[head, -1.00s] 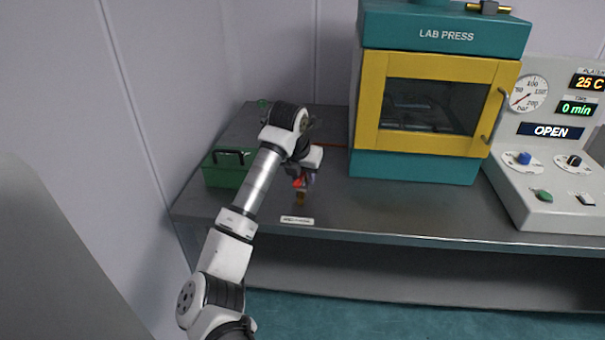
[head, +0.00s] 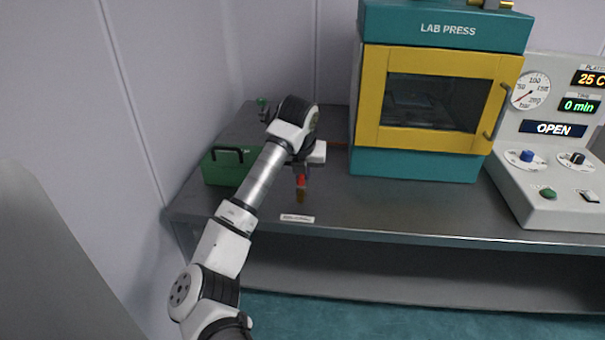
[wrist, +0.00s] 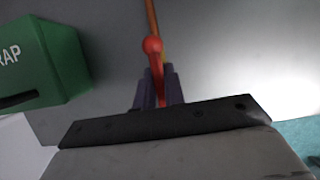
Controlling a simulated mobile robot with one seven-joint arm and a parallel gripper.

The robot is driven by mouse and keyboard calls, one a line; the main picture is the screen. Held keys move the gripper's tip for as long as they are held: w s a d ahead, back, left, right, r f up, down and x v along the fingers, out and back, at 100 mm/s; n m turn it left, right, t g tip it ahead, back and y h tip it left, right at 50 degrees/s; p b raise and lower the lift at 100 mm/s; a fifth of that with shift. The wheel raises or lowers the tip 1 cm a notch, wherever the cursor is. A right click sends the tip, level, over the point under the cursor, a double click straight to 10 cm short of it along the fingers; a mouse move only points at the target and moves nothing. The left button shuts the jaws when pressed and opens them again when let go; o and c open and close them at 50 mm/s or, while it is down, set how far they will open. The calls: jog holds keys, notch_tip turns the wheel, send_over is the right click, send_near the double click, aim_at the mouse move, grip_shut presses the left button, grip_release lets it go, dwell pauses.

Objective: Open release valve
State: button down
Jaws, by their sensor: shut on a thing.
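The release valve's red lever (wrist: 154,62) shows in the wrist view, with a round knob at its far end. My gripper (wrist: 158,84) is shut on this lever, with a finger on each side of it. In the head view, my gripper (head: 301,172) is at the left part of the bench, and the red lever (head: 301,181) shows just below it. A brass-coloured valve part (head: 300,196) is below the red. The valve body is mostly hidden by my gripper and wrist.
A green box (head: 222,168) with a black handle stands left of the valve; it also shows in the wrist view (wrist: 45,65). The lab press (head: 436,100) and the control console (head: 550,150) stand to the right. A small label (head: 297,218) lies at the bench's front edge.

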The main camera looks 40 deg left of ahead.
jog(key=c, duration=1.5)
grip_release()
jog(key=b+v, duration=0.2)
jog(key=v, duration=1.2)
